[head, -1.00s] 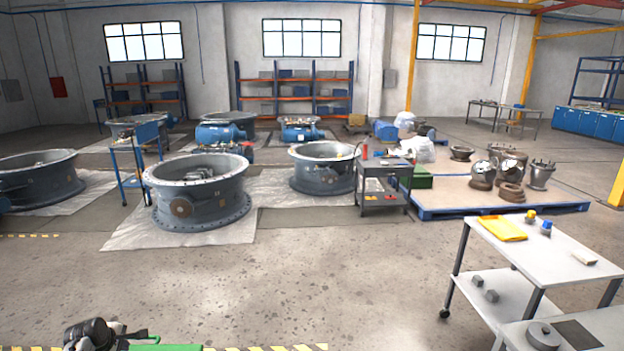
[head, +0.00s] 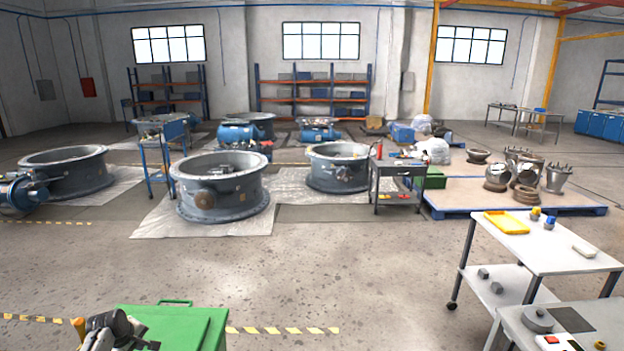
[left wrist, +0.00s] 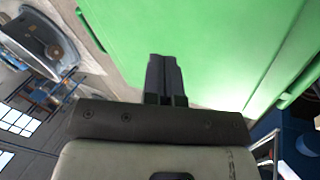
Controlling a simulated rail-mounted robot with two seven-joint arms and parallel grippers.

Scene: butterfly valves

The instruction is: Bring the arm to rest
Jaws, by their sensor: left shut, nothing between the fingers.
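My left gripper (head: 122,322) shows at the bottom left of the head view, beside and partly over a green cabinet or box (head: 185,325). In the left wrist view the two dark fingers of the left gripper (left wrist: 164,72) are together with nothing between them. The green surface (left wrist: 205,45) fills much of that view behind the fingers; I cannot tell whether they touch it. My right gripper is not in view.
Large valve bodies (head: 220,190) stand on sheets farther back. The floor between (head: 330,270) is clear.

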